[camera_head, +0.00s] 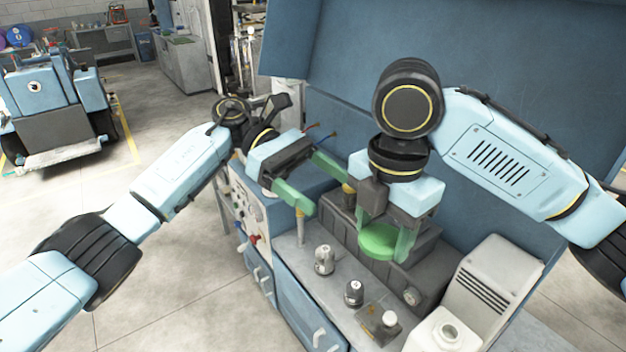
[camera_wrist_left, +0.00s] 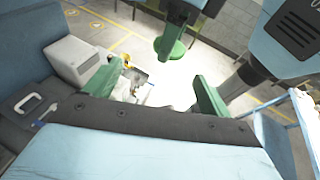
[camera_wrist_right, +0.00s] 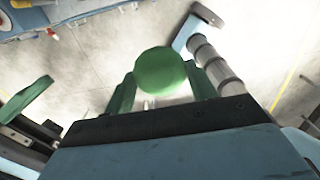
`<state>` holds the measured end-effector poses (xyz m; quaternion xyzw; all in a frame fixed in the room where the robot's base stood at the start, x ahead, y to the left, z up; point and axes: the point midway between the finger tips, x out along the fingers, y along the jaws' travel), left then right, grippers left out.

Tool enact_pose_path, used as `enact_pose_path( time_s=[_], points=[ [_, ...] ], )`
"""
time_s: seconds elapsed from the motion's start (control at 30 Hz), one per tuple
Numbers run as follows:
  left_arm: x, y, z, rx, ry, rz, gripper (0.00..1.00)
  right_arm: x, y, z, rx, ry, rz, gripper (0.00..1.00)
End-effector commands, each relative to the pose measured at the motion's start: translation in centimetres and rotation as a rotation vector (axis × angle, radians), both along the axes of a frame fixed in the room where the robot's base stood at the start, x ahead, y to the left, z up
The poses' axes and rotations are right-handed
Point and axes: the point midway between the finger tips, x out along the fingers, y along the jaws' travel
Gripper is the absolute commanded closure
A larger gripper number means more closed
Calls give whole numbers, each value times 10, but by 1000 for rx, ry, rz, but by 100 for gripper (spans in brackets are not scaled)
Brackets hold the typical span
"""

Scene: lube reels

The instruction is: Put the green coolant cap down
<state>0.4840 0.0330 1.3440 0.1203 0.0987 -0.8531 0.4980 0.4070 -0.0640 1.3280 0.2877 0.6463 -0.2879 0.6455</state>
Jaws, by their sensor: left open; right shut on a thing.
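The green coolant cap (camera_head: 381,241) is a round disc held between the green fingers of my right gripper (camera_head: 388,238). It is in the air above the grey bench top. In the right wrist view the cap (camera_wrist_right: 160,71) sits between the two fingertips, and in the left wrist view the cap (camera_wrist_left: 170,47) shows below the right gripper. My left gripper (camera_head: 318,186) is open with its green fingers spread and nothing between them. It is to the left of the cap, above the bench. In the left wrist view its fingers (camera_wrist_left: 152,98) stand wide apart.
On the bench (camera_head: 318,293) stand a light grey fitting (camera_head: 324,260), a dark knob (camera_head: 354,292) and a small plate with a white-capped part (camera_head: 389,319). A white container (camera_head: 437,333) and a vented grey box (camera_head: 487,285) are at right. A dark grey block (camera_head: 340,220) lies behind.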

Motion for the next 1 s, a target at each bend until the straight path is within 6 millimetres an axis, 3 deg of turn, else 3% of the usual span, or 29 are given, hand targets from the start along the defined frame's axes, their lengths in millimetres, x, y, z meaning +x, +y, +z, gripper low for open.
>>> enact_pose_path(
  time_s=[0.13,0.27,0.7,1.0],
  points=[
    [-5,5,6,45,-80,-66,17,0,0,0,0,0,0,73],
    [-12,-2,2,51,-90,-77,17,0,0,0,0,0,0,73],
    [-52,-64,-27,46,-85,-73,17,0,0,0,0,0,0,73],
    [-65,-85,-38,47,-86,-71,17,0,0,0,0,0,0,73]
  ],
)
